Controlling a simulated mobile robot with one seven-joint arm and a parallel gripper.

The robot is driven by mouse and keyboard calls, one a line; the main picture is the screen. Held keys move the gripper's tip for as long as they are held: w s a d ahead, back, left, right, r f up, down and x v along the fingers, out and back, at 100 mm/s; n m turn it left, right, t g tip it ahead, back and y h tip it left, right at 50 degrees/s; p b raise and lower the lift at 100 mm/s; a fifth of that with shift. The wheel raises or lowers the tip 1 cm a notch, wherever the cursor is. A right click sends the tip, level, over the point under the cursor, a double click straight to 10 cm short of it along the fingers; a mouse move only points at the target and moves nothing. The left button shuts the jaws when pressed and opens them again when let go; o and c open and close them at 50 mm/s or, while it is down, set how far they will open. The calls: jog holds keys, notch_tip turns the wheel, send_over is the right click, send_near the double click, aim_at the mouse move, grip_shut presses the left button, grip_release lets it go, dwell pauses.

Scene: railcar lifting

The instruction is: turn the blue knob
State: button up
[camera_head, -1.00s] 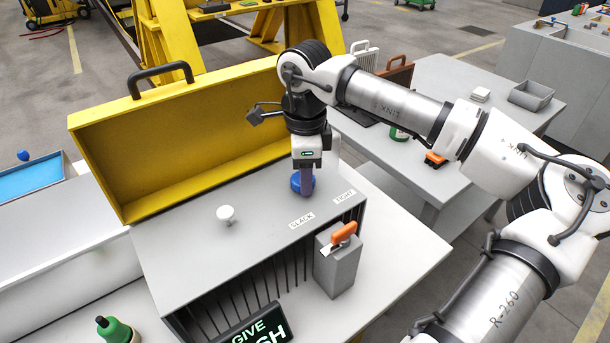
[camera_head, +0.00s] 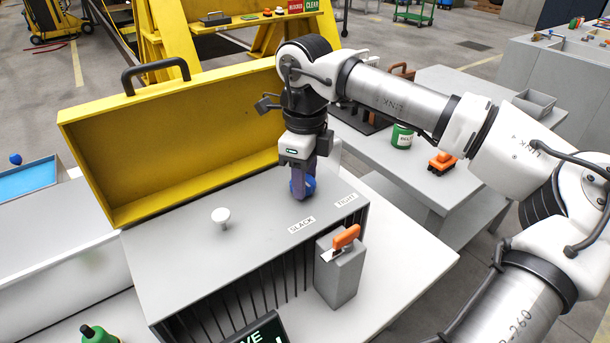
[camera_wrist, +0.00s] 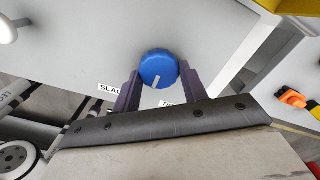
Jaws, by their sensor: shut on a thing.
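The blue knob (camera_head: 303,187) stands on the grey top of the box (camera_head: 170,250), near the SLACK label (camera_head: 301,224) and the TIGHT label (camera_head: 346,199). My gripper (camera_head: 302,186) points down over it and is shut on it. In the wrist view the knob (camera_wrist: 158,69) sits between my two purple fingers (camera_wrist: 160,88), one on each side. A white pointer line on the knob's face points down and slightly left in that view, between the two labels. The SLACK label is partly hidden by a finger there, and the TIGHT label is mostly hidden.
A white knob (camera_head: 221,215) stands on the box to the left. A raised yellow lid (camera_head: 180,140) rises behind. A grey block with an orange-handled lever (camera_head: 343,268) stands in front at the right. A green cup (camera_head: 402,136) is on the side table.

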jog(key=o, duration=1)
notch_tip(320, 180, up, 14)
jog(key=shift+b, duration=0.45)
jog(key=shift+s+f, duration=0.1)
jog(key=shift+f, duration=0.05)
